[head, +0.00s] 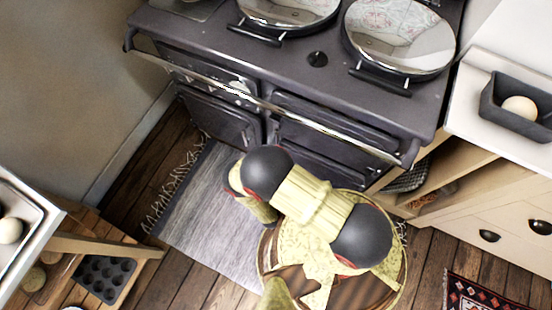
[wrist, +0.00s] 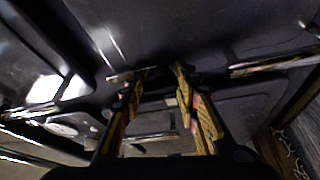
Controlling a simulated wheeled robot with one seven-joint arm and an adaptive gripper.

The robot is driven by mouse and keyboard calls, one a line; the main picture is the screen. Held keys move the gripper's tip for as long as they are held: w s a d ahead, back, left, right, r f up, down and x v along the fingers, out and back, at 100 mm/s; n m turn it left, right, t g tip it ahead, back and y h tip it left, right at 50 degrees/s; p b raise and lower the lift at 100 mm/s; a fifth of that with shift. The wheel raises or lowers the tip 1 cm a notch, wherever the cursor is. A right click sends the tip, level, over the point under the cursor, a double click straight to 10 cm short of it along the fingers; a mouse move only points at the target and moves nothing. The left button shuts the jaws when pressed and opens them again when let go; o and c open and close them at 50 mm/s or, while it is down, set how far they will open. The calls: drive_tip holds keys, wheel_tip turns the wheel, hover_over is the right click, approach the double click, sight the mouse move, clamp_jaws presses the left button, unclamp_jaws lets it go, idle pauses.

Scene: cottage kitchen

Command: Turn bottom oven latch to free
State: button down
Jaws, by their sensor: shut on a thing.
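The dark range cooker (head: 300,85) stands against the wall in the head view, with dark doors on its front. The lower right oven door (head: 325,172) is partly covered by my arm. In the wrist view my gripper (wrist: 160,75) reaches up to a dark door face, its two yellow-marked fingers on either side of a small dark part, the bottom oven latch (wrist: 158,73). The fingers are closed on it, though the contact is dim and hard to make out. My gripper is hidden behind my arm in the head view, and the latch's angle cannot be told.
A chrome rail (head: 270,105) runs along the cooker front. A grey fringed rug (head: 205,225) lies before it. Wooden drawers (head: 500,215) with a pale worktop stand close at the right. A wooden unit (head: 85,245) is at lower left. Some wooden floor is bare.

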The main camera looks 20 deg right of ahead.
drive_tip(key=shift+d+f, duration=0.1)
drive_tip(key=c, duration=1.4)
unclamp_jaws()
